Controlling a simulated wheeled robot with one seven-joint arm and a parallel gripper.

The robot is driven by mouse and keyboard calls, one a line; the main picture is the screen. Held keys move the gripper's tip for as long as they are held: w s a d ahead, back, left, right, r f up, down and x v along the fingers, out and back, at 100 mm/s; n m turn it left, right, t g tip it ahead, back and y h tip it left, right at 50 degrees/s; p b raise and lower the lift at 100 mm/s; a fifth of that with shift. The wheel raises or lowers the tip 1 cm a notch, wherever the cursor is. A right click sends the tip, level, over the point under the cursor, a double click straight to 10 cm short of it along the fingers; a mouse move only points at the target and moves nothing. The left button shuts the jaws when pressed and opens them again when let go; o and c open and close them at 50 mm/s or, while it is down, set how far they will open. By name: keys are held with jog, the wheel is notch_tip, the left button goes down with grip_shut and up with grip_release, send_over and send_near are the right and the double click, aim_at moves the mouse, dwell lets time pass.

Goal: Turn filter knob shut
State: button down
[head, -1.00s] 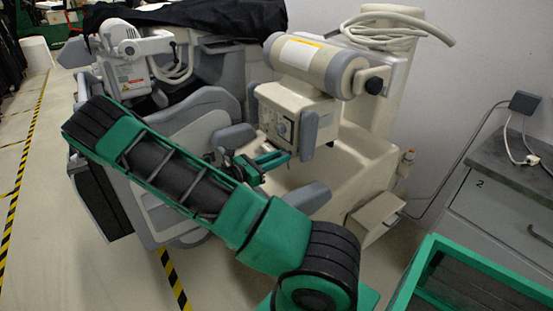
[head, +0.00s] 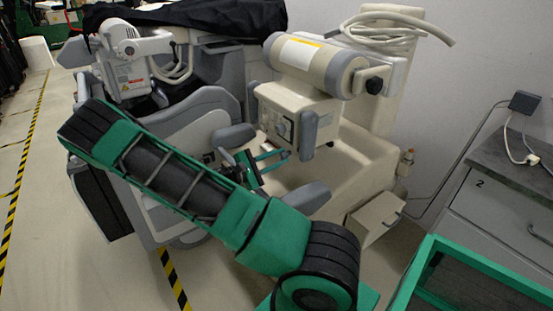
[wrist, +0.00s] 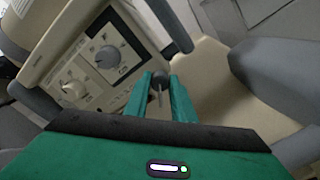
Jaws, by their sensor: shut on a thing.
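The cream machine head has a control panel (head: 281,127) on its front, low on the box under the big cylinder. In the wrist view the panel shows a large dark round knob (wrist: 107,57) and a pale round knob (wrist: 73,88), both clear of my fingers. My gripper (head: 284,155) is just below and in front of the panel. In the wrist view my gripper (wrist: 159,84) has its two green fingers on either side of a small grey knob (wrist: 160,80) with a thin stem, and is shut on it. I cannot read the labels, so I cannot tell which knob is the filter one.
A grey padded arm (head: 308,196) lies close below my gripper. A grey handle (head: 308,130) sticks down at the panel's right side. The grey chair (head: 195,130) stands left, behind my arm. A green crate (head: 480,262) and a grey drawer cabinet (head: 500,190) are at the right.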

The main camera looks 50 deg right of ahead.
jog(key=m, duration=0.5)
jog(key=shift+a+f, duration=0.1)
jog(key=shift+m, duration=0.4)
jog(key=c, duration=1.5)
grip_release()
jog(key=v, duration=1)
jog(key=shift+w+a, duration=0.25)
jog(key=shift+a, duration=0.1)
